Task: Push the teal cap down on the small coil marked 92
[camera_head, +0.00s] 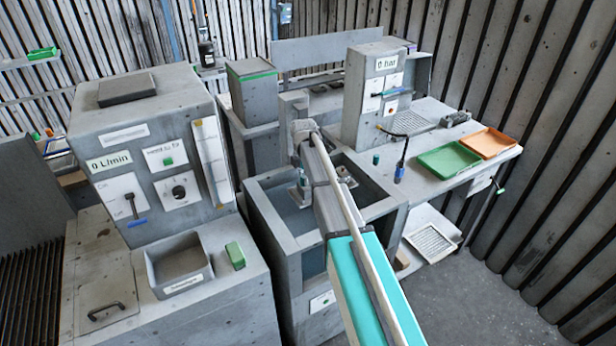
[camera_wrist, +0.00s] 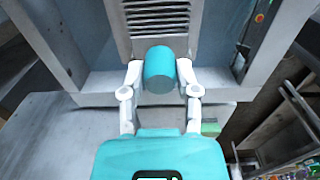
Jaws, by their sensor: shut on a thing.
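In the wrist view, my gripper (camera_wrist: 160,72) has its two white fingers closed on the sides of a teal cylindrical cap (camera_wrist: 161,66). The cap is held above the grey structure behind it. In the head view, my arm reaches over the open grey tank, and my gripper (camera_head: 301,191) is small and partly hidden there by the arm. I cannot make out a small coil or the number 92 in either view. A small teal piece (camera_head: 376,159) stands on the right bench.
A grey slotted panel (camera_wrist: 157,20) is right behind the cap. The tank rim (camera_head: 372,212) surrounds my gripper. A green tray (camera_head: 447,160) and an orange tray (camera_head: 489,143) lie on the right bench. A flow cabinet (camera_head: 150,160) stands at left.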

